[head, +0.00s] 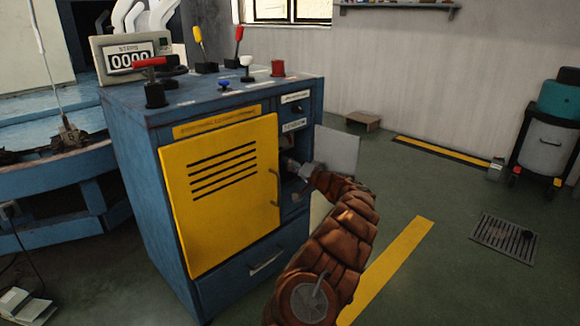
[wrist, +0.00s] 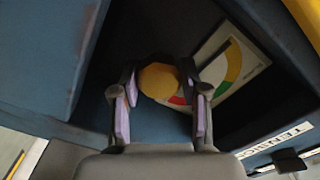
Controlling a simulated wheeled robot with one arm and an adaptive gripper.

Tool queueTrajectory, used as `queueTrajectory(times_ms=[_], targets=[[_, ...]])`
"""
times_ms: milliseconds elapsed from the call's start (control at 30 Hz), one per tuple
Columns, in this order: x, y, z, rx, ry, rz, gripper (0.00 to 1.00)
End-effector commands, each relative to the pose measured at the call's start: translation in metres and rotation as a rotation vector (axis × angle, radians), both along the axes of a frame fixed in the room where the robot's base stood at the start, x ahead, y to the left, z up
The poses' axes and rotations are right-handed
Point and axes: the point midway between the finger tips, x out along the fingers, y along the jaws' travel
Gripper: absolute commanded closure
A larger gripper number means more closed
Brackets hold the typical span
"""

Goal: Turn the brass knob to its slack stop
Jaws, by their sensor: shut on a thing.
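The brass knob (wrist: 159,81) shows in the wrist view as a round yellow piece between the two fingers of my gripper (wrist: 160,95). The gripper is shut on it, with a finger at each side. Part of a dial plate (wrist: 222,62) with red, yellow and green bands lies behind and to the right of the knob. In the head view my gripper (head: 296,166) reaches into the tension compartment at the cabinet's right side. The knob is hidden there.
The blue cabinet (head: 135,190) has a yellow louvred door (head: 222,225) left of the compartment. A pale open flap (head: 337,152) stands right of my gripper. Levers and a step counter (head: 128,58) sit on top. The floor to the right is mostly clear.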

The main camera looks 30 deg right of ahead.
Motion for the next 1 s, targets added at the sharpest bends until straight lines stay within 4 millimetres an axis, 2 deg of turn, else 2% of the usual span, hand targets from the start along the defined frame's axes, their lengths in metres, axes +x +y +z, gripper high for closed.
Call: queueTrajectory(times_ms=[300,800,833,1000], targets=[[0.0005,0.0021,-0.0013,-0.107,-0.022,0.003,0.90],[0.0006,0.0022,-0.0012,-0.126,-0.026,0.004,0.90],[0.0006,0.0022,-0.0012,-0.126,-0.026,0.004,0.55],[0.0003,0.0011,-0.0008,-0.125,-0.027,0.002,0.37]])
